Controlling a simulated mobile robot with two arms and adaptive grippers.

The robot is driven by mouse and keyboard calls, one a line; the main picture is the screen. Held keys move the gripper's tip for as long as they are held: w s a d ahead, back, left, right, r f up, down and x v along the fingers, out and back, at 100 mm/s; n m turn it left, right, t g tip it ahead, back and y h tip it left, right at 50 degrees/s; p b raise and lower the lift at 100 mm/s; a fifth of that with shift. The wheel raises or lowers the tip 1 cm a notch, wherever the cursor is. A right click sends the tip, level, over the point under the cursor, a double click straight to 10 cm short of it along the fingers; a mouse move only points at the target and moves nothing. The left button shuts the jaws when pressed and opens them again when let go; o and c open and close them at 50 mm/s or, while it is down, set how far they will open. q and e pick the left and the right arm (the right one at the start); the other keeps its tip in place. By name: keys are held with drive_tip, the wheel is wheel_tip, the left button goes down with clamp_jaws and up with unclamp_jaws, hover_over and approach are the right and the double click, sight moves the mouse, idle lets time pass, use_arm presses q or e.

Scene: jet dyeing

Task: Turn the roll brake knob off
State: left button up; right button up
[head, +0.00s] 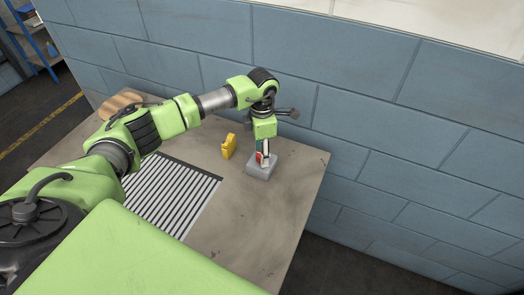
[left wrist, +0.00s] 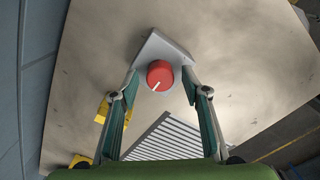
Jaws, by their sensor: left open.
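The roll brake knob is a round red knob (left wrist: 160,75) with a white pointer line, seen in the left wrist view. The line points toward the lower left of that picture. The knob sits on a grey box (left wrist: 152,49), which also shows in the head view (head: 260,171) on the table. My left gripper (head: 263,160) is above the box, pointing down. In the left wrist view its open fingers (left wrist: 163,92) stand on either side of the knob, with gaps visible. In the head view the gripper mostly hides the knob. My right gripper is not in view.
A yellow object (head: 229,147) stands on the table (head: 235,225) left of the box. A striped dark-and-white panel (head: 172,197) lies further left. A blue block wall (head: 330,100) runs close behind the table. The table is bare in front of the box.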

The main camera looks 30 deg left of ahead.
use_arm(q)
drive_tip(key=shift+f, duration=0.5)
drive_tip(key=c, duration=1.1)
